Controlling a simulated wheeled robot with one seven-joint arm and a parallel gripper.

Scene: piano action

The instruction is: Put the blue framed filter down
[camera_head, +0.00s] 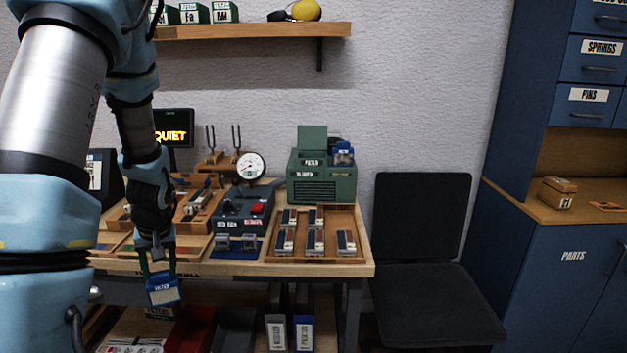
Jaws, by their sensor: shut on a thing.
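The blue framed filter (163,291) is a small blue-edged block with a pale label in the head view. It hangs from my gripper (158,265), which points down and is shut on its upper part. The filter is in front of the workbench's (320,269) front edge, lower in the picture than the bench top, and appears held in the air. My arm covers the left part of the bench behind it.
A wooden tray (358,256) with several small blocks lies at the bench's right. A green machine (322,187), a dark box with a red button (243,207) and a dial gauge (251,166) stand behind. A black chair (425,285) stands right of the bench. Bins sit below.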

